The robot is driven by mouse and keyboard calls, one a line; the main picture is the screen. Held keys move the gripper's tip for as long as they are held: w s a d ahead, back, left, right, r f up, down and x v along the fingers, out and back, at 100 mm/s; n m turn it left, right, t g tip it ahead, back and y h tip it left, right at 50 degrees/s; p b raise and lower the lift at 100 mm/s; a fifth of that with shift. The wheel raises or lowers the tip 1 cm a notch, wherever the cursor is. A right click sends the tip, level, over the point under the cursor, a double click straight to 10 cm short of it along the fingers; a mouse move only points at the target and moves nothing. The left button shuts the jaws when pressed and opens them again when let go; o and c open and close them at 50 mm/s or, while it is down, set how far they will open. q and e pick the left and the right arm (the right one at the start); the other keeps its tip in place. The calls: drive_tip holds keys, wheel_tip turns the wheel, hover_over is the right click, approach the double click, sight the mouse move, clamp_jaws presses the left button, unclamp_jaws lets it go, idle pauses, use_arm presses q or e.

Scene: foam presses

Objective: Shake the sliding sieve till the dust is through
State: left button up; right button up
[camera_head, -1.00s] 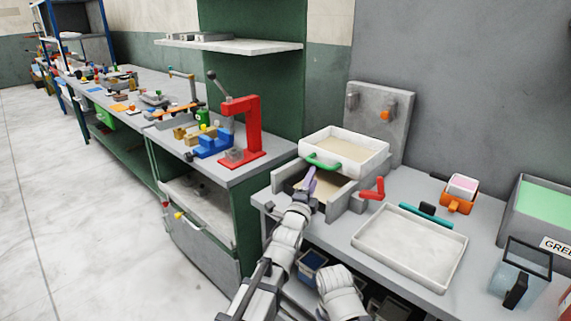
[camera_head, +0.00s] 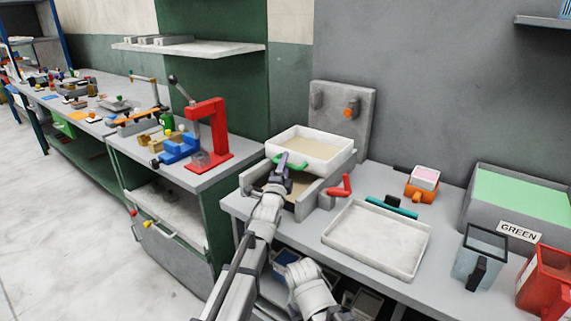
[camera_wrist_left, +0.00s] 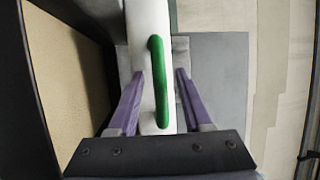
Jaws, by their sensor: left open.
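The sliding sieve is a white-rimmed tray (camera_head: 335,162) with a beige layer inside, sitting on a grey frame (camera_head: 309,201). A green handle (camera_head: 297,164) is on its front; in the left wrist view the handle (camera_wrist_left: 157,75) stands out from the white front wall (camera_wrist_left: 145,30). My left gripper (camera_head: 283,165) is at this handle. Its purple fingers (camera_wrist_left: 158,95) are open, one on each side of the handle, with gaps visible. Beige material also shows below the sieve, inside the frame.
A red lever (camera_head: 341,186) sticks out at the frame's right. An empty white tray (camera_head: 372,240) with a teal bar lies to the right. A red press (camera_head: 208,135) stands on the left bench. A grey upright panel (camera_head: 343,110) is behind the sieve.

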use_arm(q)
drive_tip(key=shift+c, duration=0.3)
clamp_jaws()
idle(1.1)
